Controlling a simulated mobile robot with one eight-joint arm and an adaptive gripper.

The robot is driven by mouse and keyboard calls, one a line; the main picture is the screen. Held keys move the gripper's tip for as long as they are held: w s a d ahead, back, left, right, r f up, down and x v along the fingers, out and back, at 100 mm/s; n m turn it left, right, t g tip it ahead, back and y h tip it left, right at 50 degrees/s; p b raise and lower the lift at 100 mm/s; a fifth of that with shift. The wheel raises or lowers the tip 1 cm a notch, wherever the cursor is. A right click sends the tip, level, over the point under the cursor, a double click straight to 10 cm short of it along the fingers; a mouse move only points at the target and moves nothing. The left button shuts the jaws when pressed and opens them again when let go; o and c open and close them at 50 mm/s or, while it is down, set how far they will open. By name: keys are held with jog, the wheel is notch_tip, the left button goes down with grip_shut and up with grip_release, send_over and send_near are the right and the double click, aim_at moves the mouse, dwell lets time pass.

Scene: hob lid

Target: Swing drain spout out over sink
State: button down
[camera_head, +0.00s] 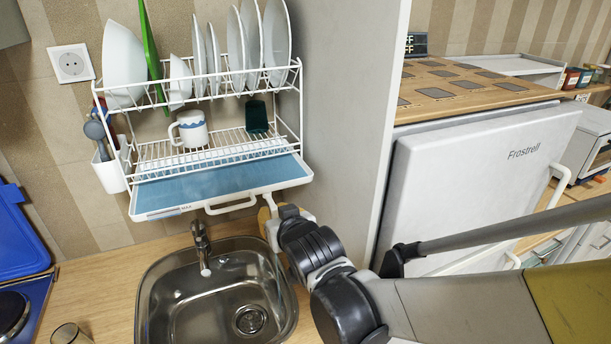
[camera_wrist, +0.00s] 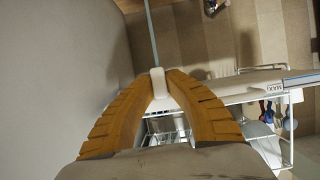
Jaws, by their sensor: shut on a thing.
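The dish rack's white drip tray (camera_head: 222,196), holding blue water, hangs above the steel sink (camera_head: 178,298). My gripper (camera_head: 268,218) is at the tray's front right corner, over the sink's right rear edge. In the wrist view, my gripper's yellow fingers (camera_wrist: 157,80) are shut on a small white piece of the drain spout (camera_wrist: 157,86). A thin grey tube runs from this piece towards the top of that view. In the head view, the spout (camera_head: 273,236) shows as a pale part partly hidden by my gripper; its exact direction is hard to tell.
The tap (camera_head: 201,248) stands behind the sink, left of my gripper. The rack (camera_head: 220,140) holds plates and a mug (camera_head: 189,128). A tall grey panel (camera_head: 345,120) and a fridge (camera_head: 470,180) stand to the right. A glass (camera_head: 70,334) is at the lower left.

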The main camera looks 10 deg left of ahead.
jog(key=c, duration=1.4)
grip_release()
jog(key=shift+a, duration=0.1)
jog(key=v, duration=1.2)
